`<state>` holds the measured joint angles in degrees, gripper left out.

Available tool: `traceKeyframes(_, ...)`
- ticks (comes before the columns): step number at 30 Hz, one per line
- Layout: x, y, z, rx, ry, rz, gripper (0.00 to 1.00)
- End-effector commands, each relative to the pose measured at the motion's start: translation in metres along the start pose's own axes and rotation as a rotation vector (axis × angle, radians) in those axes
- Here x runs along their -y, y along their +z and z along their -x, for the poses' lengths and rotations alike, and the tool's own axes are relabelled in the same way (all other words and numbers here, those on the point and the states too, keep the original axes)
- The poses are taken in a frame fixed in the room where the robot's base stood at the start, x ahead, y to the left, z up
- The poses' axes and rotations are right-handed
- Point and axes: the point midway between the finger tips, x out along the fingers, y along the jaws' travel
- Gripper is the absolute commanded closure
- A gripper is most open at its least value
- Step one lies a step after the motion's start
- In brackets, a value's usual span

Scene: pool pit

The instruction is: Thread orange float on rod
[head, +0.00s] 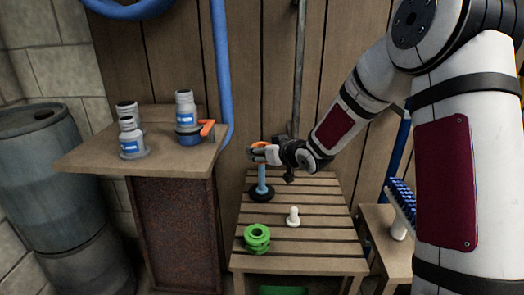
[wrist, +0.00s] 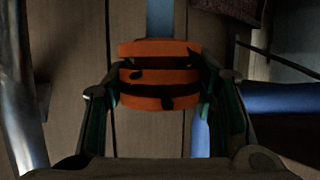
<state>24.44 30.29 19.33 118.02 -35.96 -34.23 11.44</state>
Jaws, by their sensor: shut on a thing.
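An orange float (head: 259,144) is in my gripper (head: 264,153), just above the top of a blue rod in the head view. The rod (head: 262,179) stands upright on a round black base (head: 262,193) on the slatted table. In the wrist view the float (wrist: 158,76) sits between the two fingers of my gripper (wrist: 163,100), which are shut on its sides. A light blue upright strip (wrist: 200,136) shows below the float there, perhaps the rod. The fingers partly cover the float in the head view, and I cannot tell whether it is around the rod tip.
On the slatted table (head: 300,247) stand a green ringed float (head: 257,238) and a white peg-like piece (head: 293,217). A shelf (head: 85,157) at left holds several bottles and an orange-handled valve (head: 190,135). A blue brush (head: 402,200) is at right. A wooden wall is behind.

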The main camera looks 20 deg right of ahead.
Motion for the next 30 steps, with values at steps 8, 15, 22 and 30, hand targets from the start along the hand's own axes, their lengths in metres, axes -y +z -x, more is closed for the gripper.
traceKeyframes(8,0.000,0.009,-0.004,0.000,0.000,0.000,0.76)
traceKeyframes(15,0.000,0.016,-0.007,0.000,0.001,0.000,0.76)
traceKeyframes(22,0.000,0.023,-0.010,0.000,0.001,0.000,0.76)
traceKeyframes(30,0.000,0.030,-0.013,0.000,0.001,0.000,0.76)
